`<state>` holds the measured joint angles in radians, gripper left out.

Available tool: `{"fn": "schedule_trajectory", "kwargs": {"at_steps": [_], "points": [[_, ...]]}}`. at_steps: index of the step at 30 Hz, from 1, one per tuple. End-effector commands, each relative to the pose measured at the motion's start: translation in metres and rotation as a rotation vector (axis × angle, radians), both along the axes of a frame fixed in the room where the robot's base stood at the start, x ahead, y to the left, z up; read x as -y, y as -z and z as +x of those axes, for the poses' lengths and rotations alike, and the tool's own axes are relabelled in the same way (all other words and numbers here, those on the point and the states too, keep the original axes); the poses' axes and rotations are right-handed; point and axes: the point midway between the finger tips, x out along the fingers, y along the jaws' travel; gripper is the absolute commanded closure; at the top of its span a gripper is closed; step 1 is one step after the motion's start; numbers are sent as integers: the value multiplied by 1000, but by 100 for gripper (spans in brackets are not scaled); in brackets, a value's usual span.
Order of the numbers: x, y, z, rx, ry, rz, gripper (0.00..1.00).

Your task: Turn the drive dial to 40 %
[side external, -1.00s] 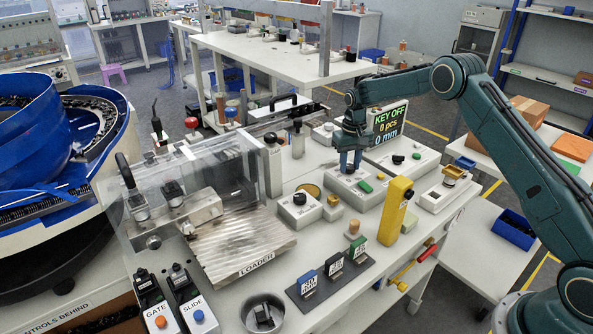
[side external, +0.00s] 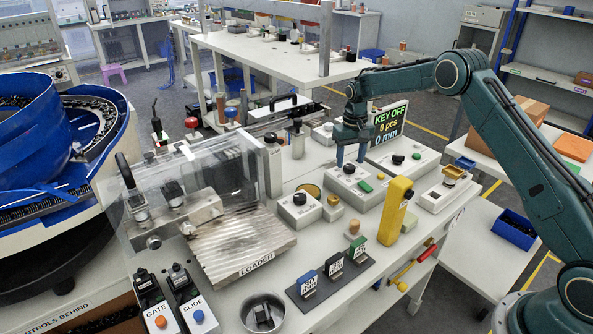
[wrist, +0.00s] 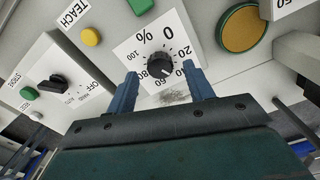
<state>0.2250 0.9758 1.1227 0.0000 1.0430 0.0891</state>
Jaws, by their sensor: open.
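The drive dial is a black round knob (wrist: 160,68) on a white plate with a percent scale in the wrist view. Its pointer is too small to read. In the side view the black knob (side external: 349,169) sits on a grey control box (side external: 343,184) beside a green button. My gripper (side external: 351,163) is above this box, pointing down, with its two blue fingers spread apart. In the wrist view my gripper (wrist: 160,72) has one finger on each side of the knob, with gaps between. I cannot tell the exact height of the fingertips.
A selector box (wrist: 55,85) marked OFF, HAND and AUTO is left in the wrist view. A yellow button (wrist: 91,36) and a gold disc (wrist: 243,28) are near the dial. The display (side external: 390,122) reads KEY OFF. A yellow post (side external: 396,210) stands in front.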

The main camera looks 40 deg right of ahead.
Motion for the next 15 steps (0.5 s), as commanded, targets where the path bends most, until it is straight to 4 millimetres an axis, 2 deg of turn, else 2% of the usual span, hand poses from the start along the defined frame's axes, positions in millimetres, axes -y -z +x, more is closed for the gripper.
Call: {"fn": "schedule_trajectory", "kwargs": {"at_steps": [15], "points": [[0,-85,1,5,0,-2,48]]}}
